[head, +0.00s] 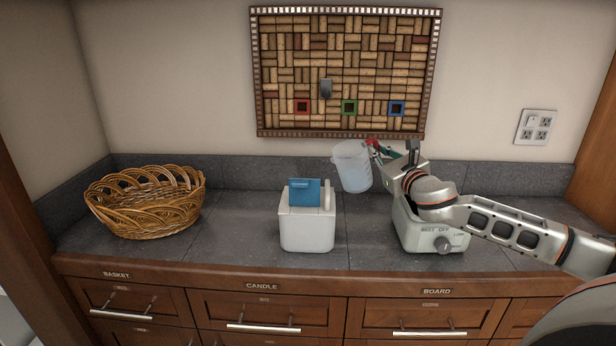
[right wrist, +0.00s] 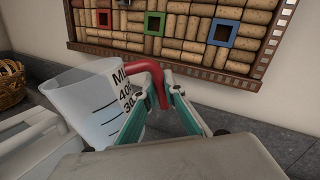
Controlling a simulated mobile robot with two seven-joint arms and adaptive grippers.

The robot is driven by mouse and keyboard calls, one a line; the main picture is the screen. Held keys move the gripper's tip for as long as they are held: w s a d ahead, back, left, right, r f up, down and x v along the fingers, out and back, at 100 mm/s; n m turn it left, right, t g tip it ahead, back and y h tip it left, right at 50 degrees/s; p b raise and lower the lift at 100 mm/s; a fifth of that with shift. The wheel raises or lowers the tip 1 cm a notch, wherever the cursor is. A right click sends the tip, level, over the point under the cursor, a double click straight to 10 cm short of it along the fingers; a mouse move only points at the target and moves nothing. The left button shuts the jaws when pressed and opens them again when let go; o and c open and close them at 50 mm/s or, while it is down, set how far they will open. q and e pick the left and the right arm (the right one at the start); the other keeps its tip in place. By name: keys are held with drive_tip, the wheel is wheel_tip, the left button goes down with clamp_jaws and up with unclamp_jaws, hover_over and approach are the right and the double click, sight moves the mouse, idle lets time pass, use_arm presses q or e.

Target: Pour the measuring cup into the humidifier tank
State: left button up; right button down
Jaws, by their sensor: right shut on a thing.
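My right gripper (head: 381,150) is shut on the red handle of the clear measuring cup (head: 352,168). In the right wrist view the gripper (right wrist: 160,92) has its green-edged fingers around this handle, and the cup (right wrist: 85,103) shows black ML markings. The cup is raised above the counter, slightly tilted, to the upper right of a white container (head: 307,232) with a raised blue lid (head: 305,192). This looks like the humidifier tank; its opening is hidden. How much water the cup holds is unclear. My left gripper is not in view.
A pale appliance base with a knob (head: 428,238) stands under my right arm. A wicker basket (head: 146,203) is at the left of the grey counter (head: 235,240). A cork board (head: 345,70) hangs behind. The counter between basket and white container is clear.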

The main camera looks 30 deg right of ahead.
drive_tip(key=shift+d+f+m+g, duration=0.15)
drive_tip(key=shift+d+f+m, duration=0.25)
drive_tip(key=shift+f+m, duration=0.15)
drive_tip(key=shift+d+f+m+g, duration=0.15)
drive_tip(key=shift+d+f+m, duration=0.25)
drive_tip(key=shift+f, duration=0.25)
drive_tip(key=shift+d+m, duration=0.15)
drive_tip(key=shift+m, duration=0.2)
drive_tip(key=shift+d+f+m+p, duration=0.35)
drive_tip(key=shift+f+m, duration=0.1)
drive_tip(key=shift+m, duration=0.25)
drive_tip(key=shift+r, duration=0.15)
